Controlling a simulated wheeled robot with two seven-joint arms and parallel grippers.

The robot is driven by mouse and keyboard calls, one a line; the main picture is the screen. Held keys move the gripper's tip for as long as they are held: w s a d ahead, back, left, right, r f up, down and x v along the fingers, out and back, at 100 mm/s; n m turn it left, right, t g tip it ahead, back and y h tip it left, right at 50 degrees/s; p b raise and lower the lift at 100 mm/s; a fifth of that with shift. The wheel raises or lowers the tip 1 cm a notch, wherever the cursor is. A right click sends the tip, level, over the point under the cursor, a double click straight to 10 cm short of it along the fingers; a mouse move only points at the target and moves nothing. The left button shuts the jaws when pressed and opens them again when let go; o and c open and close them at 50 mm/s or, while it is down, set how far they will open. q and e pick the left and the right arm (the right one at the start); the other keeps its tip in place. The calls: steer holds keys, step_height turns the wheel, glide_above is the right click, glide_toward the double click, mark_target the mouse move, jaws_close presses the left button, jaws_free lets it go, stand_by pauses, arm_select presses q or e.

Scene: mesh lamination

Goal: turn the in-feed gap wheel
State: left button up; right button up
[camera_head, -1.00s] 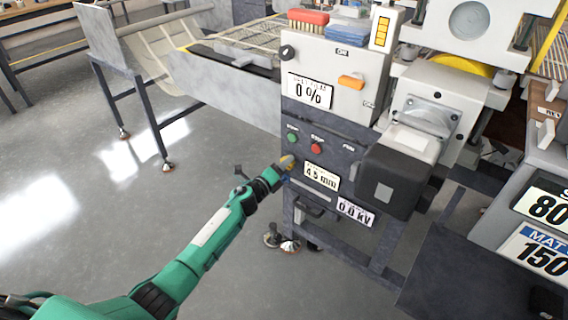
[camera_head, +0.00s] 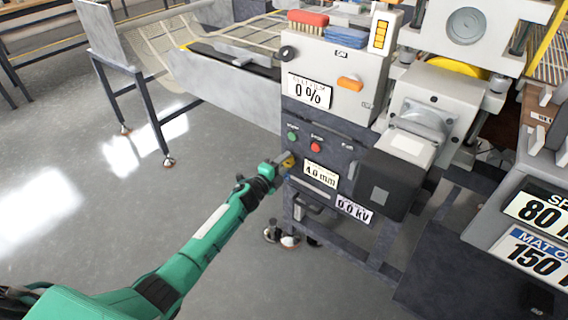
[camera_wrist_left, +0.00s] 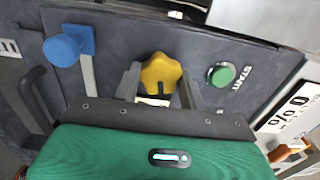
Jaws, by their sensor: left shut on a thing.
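The in-feed gap wheel is a yellow lobed knob (camera_wrist_left: 161,73) on the dark machine panel, in the middle of the left wrist view. It also shows small in the head view (camera_head: 289,161), partly hidden by the gripper. My left gripper (camera_wrist_left: 160,88) is shut on the knob, one finger on each side. In the head view my left gripper (camera_head: 281,164) reaches the panel from the left. The gap display (camera_head: 320,175) beside it reads 4.0 mm. My right gripper is not in view.
A green start button (camera_wrist_left: 221,74) is close to the right finger, and a blue knob (camera_wrist_left: 67,47) is to the left. A red button (camera_head: 316,147) and a kV display (camera_head: 353,209) are on the same panel. Open floor lies left of the machine.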

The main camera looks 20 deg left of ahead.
arm_select(q)
steer(key=o, duration=1)
steer(key=shift+c, duration=0.2)
steer(key=shift+s, duration=0.15)
steer(key=p+v, duration=0.1)
steer(key=v, duration=1.2)
steer(key=shift+s+a+p, duration=0.15)
steer(key=shift+s+p, duration=0.1)
steer(key=shift+p, duration=0.05)
arm_select(e)
steer(key=shift+s+d+r+g+h, duration=0.35)
steer(key=shift+s+d+g, duration=0.15)
steer(key=shift+s+d, duration=0.25)
steer(key=shift+s+d+r+g+h, duration=0.3)
steer(key=shift+s+d+g, duration=0.3)
steer(key=shift+d, duration=0.25)
arm_select(q)
steer(key=shift+s, duration=0.1)
arm_select(e)
steer(key=shift+r, duration=0.1)
